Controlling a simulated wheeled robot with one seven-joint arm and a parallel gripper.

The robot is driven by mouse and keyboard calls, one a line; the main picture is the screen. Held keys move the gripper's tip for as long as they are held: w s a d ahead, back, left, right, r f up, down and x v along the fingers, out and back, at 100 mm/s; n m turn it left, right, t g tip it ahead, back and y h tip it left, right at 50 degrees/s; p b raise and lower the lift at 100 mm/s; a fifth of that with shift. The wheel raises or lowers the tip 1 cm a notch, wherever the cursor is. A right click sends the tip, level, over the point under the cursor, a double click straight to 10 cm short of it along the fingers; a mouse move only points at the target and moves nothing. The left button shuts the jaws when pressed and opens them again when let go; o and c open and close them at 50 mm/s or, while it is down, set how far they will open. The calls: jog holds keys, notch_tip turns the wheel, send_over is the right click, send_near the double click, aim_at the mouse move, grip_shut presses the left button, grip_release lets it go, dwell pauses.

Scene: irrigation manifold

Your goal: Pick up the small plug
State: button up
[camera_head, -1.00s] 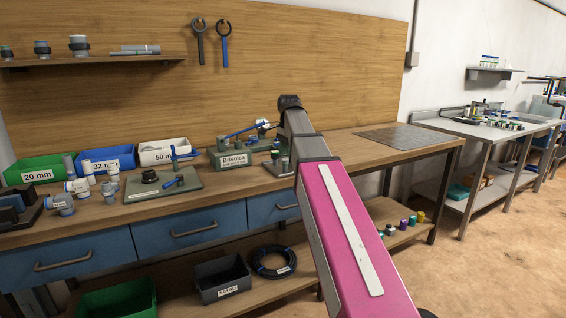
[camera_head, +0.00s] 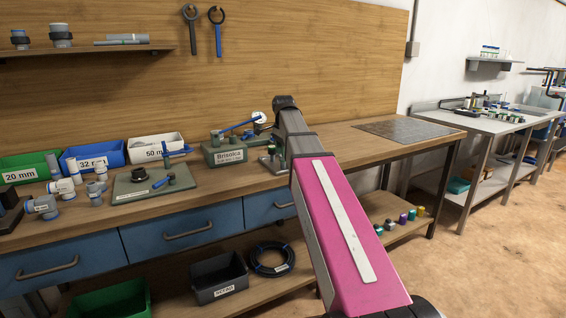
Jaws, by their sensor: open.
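I cannot make out which item is the small plug. Several small grey and white pipe fittings (camera_head: 66,188) lie on the wooden bench (camera_head: 215,188) at the left. A grey-green plate (camera_head: 152,194) beside them carries a black ring (camera_head: 139,175) and a small blue-handled part (camera_head: 163,182). Several small coloured caps or fittings (camera_head: 402,218) stand on the lower shelf at the right. My pink arm rises through the middle of the view; my gripper does not show, and the arm covers part of the bench.
Green (camera_head: 28,168), blue (camera_head: 94,156) and white (camera_head: 155,147) bins line the back of the bench. A Brisolca-labelled device (camera_head: 225,153) stands right of them. A grey mat (camera_head: 408,130) lies on clear benchtop. A dark bin (camera_head: 218,277) and coiled hose (camera_head: 271,259) sit below.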

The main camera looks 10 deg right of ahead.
aim_at(283, 161)
notch_tip(283, 161, down, 5)
jog(key=shift+w+r, duration=0.1)
dwell(0.3)
jog(key=c, duration=0.7)
jog(key=shift+r, duration=0.1)
